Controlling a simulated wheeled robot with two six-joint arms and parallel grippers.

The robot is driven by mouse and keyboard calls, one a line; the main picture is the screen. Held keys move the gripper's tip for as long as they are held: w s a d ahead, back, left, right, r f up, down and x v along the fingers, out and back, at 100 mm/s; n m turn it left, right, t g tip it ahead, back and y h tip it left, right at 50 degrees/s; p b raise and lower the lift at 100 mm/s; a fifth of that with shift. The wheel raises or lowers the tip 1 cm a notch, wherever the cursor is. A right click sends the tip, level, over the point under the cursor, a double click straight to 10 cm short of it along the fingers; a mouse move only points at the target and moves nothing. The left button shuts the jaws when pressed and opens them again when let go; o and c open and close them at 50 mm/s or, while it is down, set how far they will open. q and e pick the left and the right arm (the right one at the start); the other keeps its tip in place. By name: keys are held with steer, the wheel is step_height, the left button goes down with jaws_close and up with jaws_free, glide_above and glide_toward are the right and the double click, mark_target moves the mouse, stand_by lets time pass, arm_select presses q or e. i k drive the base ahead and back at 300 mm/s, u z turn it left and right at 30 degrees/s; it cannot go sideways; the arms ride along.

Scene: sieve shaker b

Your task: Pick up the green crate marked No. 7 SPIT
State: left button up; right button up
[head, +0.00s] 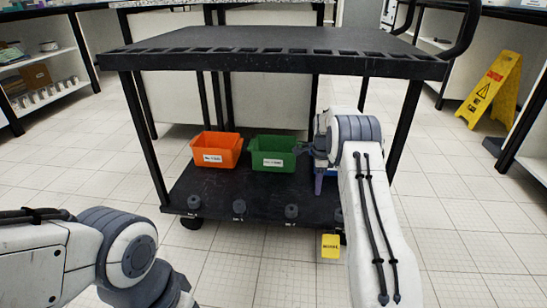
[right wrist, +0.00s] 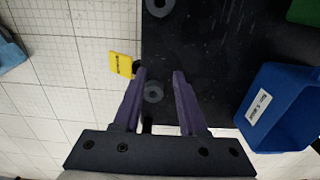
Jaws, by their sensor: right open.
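The green crate (head: 272,155) stands on the cart's lower shelf, right of the orange crate. It has a white label on its front, too small to read. A green corner of it shows at the top right of the right wrist view (right wrist: 305,12). My right gripper (right wrist: 158,72) is open and empty over the front edge of the shelf, apart from the green crate. In the head view my right arm hides much of this gripper. My left arm is at the bottom left of the head view, and its gripper is out of view.
An orange crate (head: 216,150) stands on the lower shelf (head: 225,210). A blue crate (right wrist: 282,105) is largely hidden by my right arm in the head view. The cart's top shelf (head: 270,52) and posts frame the space above. A yellow tag (head: 331,246) is at the front edge.

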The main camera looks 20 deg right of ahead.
mark_target(270, 153)
steer(key=i, duration=1.5)
